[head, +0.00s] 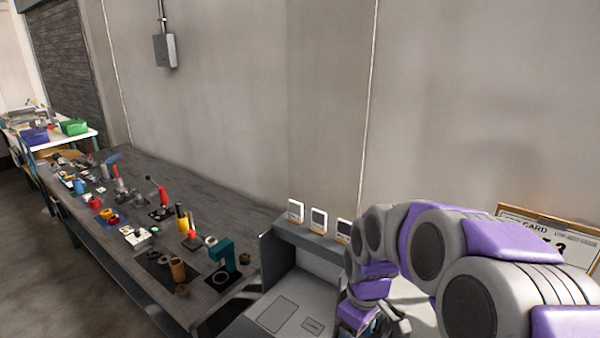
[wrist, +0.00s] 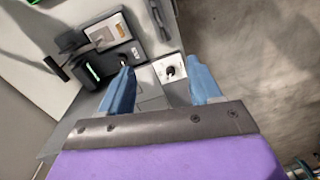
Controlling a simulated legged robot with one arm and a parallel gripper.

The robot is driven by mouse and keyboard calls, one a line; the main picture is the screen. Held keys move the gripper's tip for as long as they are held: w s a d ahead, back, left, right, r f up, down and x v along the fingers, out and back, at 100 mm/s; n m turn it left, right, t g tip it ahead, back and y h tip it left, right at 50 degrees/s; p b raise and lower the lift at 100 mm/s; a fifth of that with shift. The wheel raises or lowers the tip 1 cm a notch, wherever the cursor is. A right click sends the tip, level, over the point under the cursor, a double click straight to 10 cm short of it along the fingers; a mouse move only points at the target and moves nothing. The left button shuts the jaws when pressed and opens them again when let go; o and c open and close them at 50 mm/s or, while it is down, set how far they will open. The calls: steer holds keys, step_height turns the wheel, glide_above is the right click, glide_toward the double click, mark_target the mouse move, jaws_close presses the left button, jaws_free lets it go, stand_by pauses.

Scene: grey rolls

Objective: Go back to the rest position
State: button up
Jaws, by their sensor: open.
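My gripper (wrist: 160,88) shows in the wrist view with two blue fingers spread apart. It is open and nothing is held between the fingers. Beyond the fingers lie a grey surface and a small white plate with a dark round knob (wrist: 170,69). In the head view my purple and grey arm reaches in from the right and bends down at the lower middle. The gripper end is mostly hidden there behind the arm and at the picture's bottom edge.
A long dark table (head: 140,180) with several tools and parts runs along the wall at left. A grey station (head: 290,300) with small white framed devices (head: 318,220) stands beside my arm. A black device (wrist: 110,60) lies left of my fingers. Open floor (wrist: 250,60) shows at right.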

steer(key=s+d+r+m+g, duration=0.1)
steer(key=s+m, duration=0.8)
steer(key=s, duration=1.7)
step_height(320, 180, up, 2)
steer(key=shift+s+d, duration=0.15)
steer(key=shift+d, duration=0.5)
